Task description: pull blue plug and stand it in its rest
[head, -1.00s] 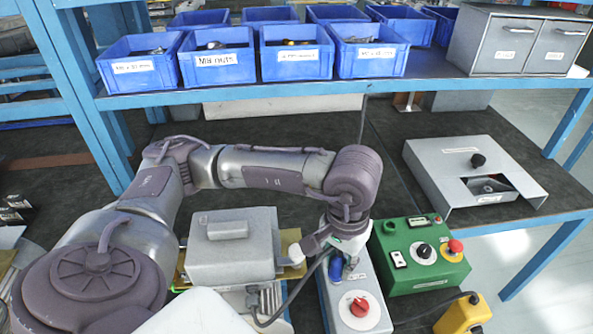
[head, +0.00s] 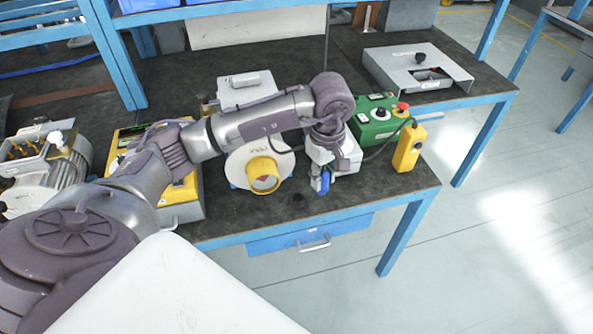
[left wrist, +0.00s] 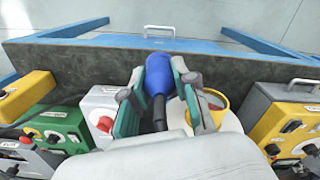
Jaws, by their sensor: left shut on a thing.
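The blue plug (head: 322,182) is held between the fingers of my left gripper (head: 320,172), near the front edge of the bench. In the left wrist view the blue plug (left wrist: 158,75) lies between the two teal-padded fingers of my left gripper (left wrist: 158,92), with a dark end toward the camera. The grey switch box (head: 347,158) is just behind and right of the plug, partly hidden by my gripper; its red knob (left wrist: 105,123) shows in the left wrist view. I cannot make out the plug's rest for certain. My right gripper is not in view.
A white blower (head: 241,165) with a yellow outlet (head: 264,174) stands left of the gripper. A green control box (head: 372,122) and a yellow pendant (head: 408,148) are on the right. A small dark round spot (head: 297,198) is on the bench near its front edge.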

